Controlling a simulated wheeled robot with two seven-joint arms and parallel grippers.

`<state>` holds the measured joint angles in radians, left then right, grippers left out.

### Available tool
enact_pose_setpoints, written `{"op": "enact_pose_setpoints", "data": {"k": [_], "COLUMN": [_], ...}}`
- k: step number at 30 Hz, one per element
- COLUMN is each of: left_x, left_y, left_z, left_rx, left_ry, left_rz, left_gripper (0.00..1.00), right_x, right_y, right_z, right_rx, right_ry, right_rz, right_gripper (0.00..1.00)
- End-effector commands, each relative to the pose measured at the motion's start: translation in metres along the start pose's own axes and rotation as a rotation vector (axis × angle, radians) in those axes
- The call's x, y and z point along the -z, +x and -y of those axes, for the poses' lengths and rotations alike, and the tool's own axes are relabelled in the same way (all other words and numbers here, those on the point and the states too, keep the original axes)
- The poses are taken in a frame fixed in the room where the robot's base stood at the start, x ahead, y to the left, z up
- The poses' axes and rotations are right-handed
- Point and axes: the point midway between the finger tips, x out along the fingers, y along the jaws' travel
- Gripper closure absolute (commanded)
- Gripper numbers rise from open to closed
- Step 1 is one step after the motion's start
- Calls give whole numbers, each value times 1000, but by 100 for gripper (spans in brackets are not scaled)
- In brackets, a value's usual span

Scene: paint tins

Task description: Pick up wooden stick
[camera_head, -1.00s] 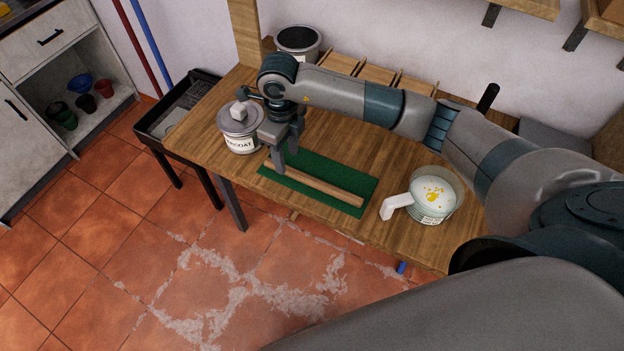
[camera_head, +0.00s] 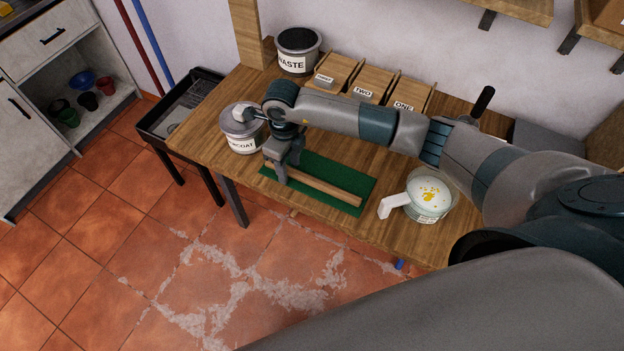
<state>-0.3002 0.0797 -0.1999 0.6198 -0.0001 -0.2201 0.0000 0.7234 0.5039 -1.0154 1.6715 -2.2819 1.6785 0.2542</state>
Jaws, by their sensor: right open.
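The wooden stick (camera_head: 325,187) lies lengthwise on a green mat (camera_head: 328,167) on the wooden table. My right gripper (camera_head: 288,176) points down at the left end of the stick. Its fingers are open, low over the mat, and appear to be on either side of the stick; I cannot tell whether they touch it. The gripper hides part of the stick's left end. My left gripper is not in view.
A labelled paint tin (camera_head: 242,130) stands just left of the gripper. A white-handled container (camera_head: 428,195) stands right of the mat. A WASTE tin (camera_head: 298,52) and wooden boxes (camera_head: 373,84) labelled ONE and TWO stand at the back. The table's front edge (camera_head: 300,213) is close to the mat.

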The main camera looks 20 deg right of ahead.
Motion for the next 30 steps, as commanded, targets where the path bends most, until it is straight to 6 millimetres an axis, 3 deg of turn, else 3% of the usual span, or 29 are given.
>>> {"op": "enact_pose_setpoints", "data": {"k": [3, 9, 22, 30], "left_x": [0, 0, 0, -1], "left_y": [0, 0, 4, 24], "left_z": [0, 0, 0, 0], "left_rx": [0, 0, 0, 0], "left_ry": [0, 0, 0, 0], "left_rz": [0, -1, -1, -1], "left_gripper": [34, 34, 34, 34], "right_x": [0, 0, -1, -2], "right_y": [0, 0, -5, -34], "right_z": [0, 0, 0, 1], "right_rx": [0, 0, 0, 2], "right_ry": [0, 0, -1, -3], "right_rz": [0, 0, 3, 5], "right_gripper": [58, 100, 100, 100]}}
